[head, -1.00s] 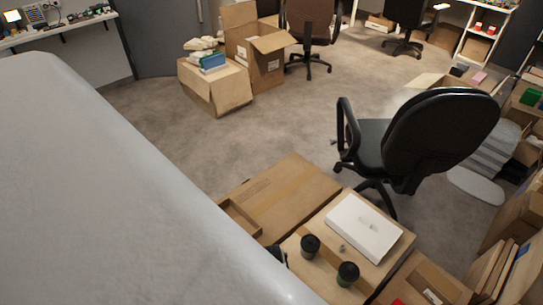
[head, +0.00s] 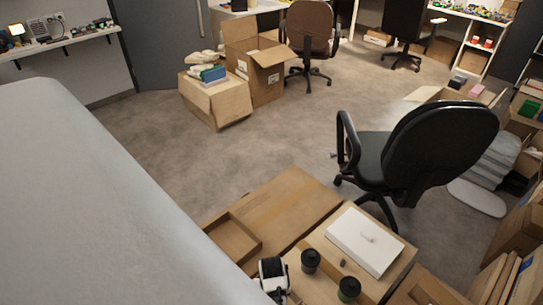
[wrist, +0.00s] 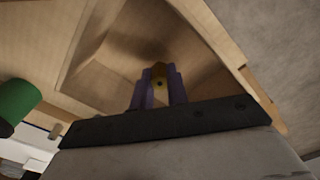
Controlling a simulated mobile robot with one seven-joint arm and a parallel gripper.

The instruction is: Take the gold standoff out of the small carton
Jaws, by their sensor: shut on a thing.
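The small carton (head: 232,241) is an open, shallow brown box on a large flat carton, low in the head view. Its brown inside (wrist: 130,45) appears to fill the upper part of the wrist view, beyond the fingers. My gripper (head: 273,268), white and black, shows at the bottom edge of the head view, just right of the small carton; its fingertips are hidden there. In the wrist view my gripper's two purplish fingers (wrist: 159,84) are shut on the gold standoff (wrist: 158,70), whose end shows between the tips. I cannot tell its height above the carton floor.
A flat closed carton (head: 290,205) lies behind. A black office chair (head: 425,145) stands beyond. Open carpet lies behind the cartons.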

